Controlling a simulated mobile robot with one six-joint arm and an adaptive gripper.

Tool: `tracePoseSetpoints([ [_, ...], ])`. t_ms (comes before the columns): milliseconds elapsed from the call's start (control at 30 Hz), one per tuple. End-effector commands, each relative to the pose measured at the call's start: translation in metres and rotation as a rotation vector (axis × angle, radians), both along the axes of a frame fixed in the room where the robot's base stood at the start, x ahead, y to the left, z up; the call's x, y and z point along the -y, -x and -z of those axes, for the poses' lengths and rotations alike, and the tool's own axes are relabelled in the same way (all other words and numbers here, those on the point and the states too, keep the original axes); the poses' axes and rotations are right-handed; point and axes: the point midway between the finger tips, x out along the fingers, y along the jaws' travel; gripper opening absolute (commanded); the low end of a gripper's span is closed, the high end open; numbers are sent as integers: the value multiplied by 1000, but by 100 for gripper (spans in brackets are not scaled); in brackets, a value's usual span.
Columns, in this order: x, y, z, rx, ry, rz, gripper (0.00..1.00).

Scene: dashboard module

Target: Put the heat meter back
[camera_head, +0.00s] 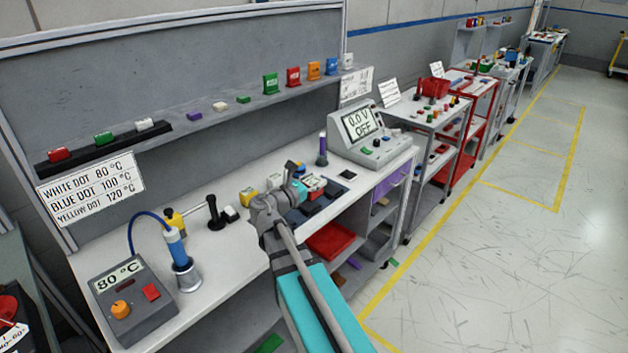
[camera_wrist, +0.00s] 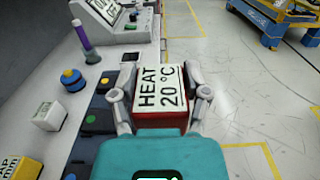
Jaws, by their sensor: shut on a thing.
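The heat meter (camera_wrist: 160,88) is a red block with a white top face reading "HEAT 20 °C". In the wrist view my gripper (camera_wrist: 160,100) is shut on it, one finger on each side. It is held beside the dark tray (camera_wrist: 86,130), near the bench's front edge, with floor showing beyond. Coloured dots mark the tray's sections: yellow, green and blue. In the head view the meter (camera_head: 315,184) shows red and white at my gripper (camera_head: 302,190), over the tray area. My arm hides part of the tray, and I cannot tell the meter's exact height.
A purple cylinder (camera_head: 322,150) and grey console (camera_head: 372,135) stand beyond. The heater unit (camera_head: 135,300) reads 80 °C. A shelf (camera_head: 215,110) runs behind.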

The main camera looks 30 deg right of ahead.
Motion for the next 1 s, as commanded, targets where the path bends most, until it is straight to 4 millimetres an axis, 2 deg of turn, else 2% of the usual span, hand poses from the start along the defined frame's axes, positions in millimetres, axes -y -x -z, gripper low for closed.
tracePoseSetpoints([
  [267,0,0,-1,0,0,0,3],
  [600,0,0,-20,0,0,0,3],
  [1000,0,0,-19,0,0,0,3],
])
